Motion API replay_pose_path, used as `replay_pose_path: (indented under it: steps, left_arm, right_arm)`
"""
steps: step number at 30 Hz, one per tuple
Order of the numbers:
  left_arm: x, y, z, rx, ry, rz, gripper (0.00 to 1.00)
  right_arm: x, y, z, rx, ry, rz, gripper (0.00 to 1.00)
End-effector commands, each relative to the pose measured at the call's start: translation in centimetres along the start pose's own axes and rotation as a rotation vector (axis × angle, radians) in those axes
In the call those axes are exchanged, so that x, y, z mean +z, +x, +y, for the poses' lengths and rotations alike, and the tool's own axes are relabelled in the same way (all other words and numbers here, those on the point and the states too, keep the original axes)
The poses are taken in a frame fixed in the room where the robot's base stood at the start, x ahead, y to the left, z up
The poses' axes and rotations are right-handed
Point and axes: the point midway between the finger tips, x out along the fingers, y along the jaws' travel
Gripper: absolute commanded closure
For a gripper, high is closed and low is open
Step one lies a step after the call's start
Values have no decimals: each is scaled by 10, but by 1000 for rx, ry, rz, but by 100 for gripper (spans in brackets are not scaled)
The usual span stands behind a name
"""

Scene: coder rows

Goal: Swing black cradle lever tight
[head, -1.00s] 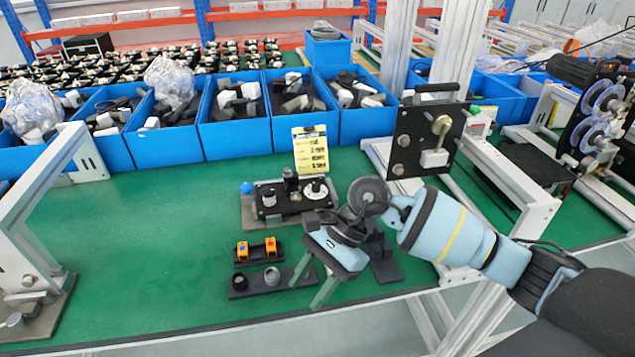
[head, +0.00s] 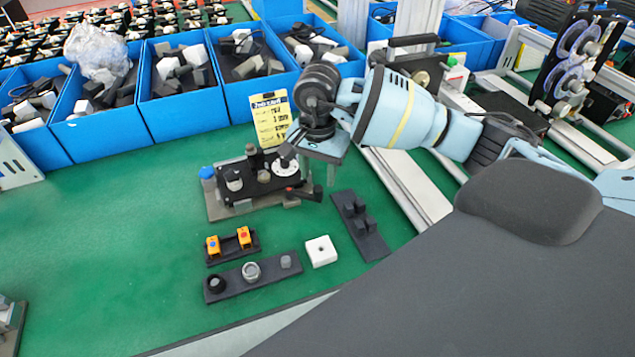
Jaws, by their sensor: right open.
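A fixture with a grey base plate (head: 218,212) and a black top stands on the green table, carrying a blue-capped post (head: 207,174), a silver knob (head: 233,180) and a white dial (head: 285,167). A short black lever (head: 307,194) with a red mark beside it sticks out at the fixture's right end. My right gripper (head: 312,164) is open above and just behind that end, its fingers pointing down and partly hiding it. I cannot tell whether it touches the lever. My left gripper is out of view.
A yellow job card (head: 270,120) stands behind the fixture. In front are a plate with orange blocks (head: 228,242), a plate with round parts (head: 252,272), a white block (head: 320,251) and a dark plate (head: 362,226). Blue bins (head: 180,112) line the back.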

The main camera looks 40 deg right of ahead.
Motion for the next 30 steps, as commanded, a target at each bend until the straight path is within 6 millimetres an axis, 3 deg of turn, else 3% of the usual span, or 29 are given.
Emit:
replay_pose_path:
  steps: [9,20,30]
  left_arm:
    - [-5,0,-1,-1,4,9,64]
    - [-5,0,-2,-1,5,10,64]
    - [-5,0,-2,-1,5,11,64]
  right_arm:
    - [0,36,0,-2,0,-1,57]
    - [0,41,0,-2,0,0,58]
    - [0,40,0,-2,0,0,100]
